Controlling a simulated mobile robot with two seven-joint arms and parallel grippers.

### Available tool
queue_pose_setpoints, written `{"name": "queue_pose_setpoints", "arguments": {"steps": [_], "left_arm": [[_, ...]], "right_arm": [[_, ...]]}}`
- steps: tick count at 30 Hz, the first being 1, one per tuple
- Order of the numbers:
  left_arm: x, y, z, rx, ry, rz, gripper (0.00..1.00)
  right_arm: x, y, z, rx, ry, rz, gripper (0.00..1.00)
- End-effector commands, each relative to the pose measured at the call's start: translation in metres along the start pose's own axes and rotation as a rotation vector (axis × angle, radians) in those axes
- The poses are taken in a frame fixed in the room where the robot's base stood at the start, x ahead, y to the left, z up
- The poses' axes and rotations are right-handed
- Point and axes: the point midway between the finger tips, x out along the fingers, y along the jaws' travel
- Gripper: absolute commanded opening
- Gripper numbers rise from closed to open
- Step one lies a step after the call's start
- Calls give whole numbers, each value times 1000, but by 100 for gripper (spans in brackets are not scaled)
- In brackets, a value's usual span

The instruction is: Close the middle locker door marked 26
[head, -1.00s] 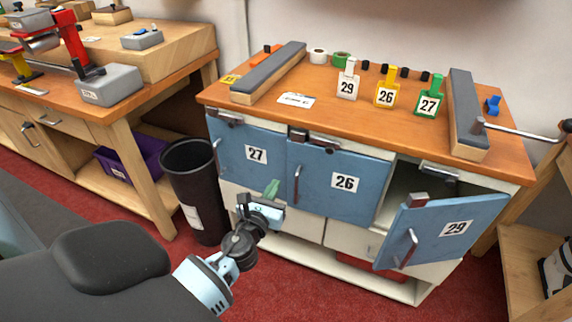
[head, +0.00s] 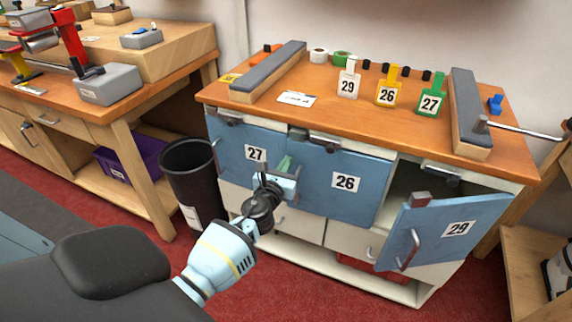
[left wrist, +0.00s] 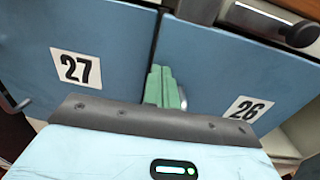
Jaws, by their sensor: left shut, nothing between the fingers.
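The middle locker door marked 26 (head: 346,205) is blue and looks flush or nearly flush with the cabinet front; I cannot tell whether it is latched. Its number also shows in the left wrist view on door 26 (left wrist: 215,75). My left gripper (head: 285,163) is shut and empty, with green fingertips at the left edge of door 26, by the seam with door 27. In the left wrist view the fingertips (left wrist: 163,88) cover part of that seam; contact is unclear. The gripper hides the door's handle in the head view. My right gripper is not in view.
Door 27 (head: 232,138) on the left looks closed. Door 29 (head: 440,232) on the right stands open, swung outward. The wooden bench top (head: 330,112) above holds numbered tags and padded bars. A black bin (head: 190,175) stands left of the cabinet.

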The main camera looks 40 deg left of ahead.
Motion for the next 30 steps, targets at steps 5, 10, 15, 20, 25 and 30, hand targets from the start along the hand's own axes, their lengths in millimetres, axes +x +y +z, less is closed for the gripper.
{"name": "queue_pose_setpoints", "arguments": {"steps": [5, 10, 15, 20, 25, 30], "left_arm": [[3, 1, 0, 2, -1, -8, 0], [19, 2, 0, 4, -2, -62, 0], [28, 2, 0, 1, -1, -99, 0], [29, 3, 2, -1, -3, -97, 0], [29, 4, 4, -1, -6, -95, 0], [28, 8, 4, 1, -6, -95, 0]], "right_arm": [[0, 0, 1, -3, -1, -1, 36], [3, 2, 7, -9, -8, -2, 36], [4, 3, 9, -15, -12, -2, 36], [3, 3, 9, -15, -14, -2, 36], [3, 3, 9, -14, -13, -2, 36], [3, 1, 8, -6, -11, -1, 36]]}}
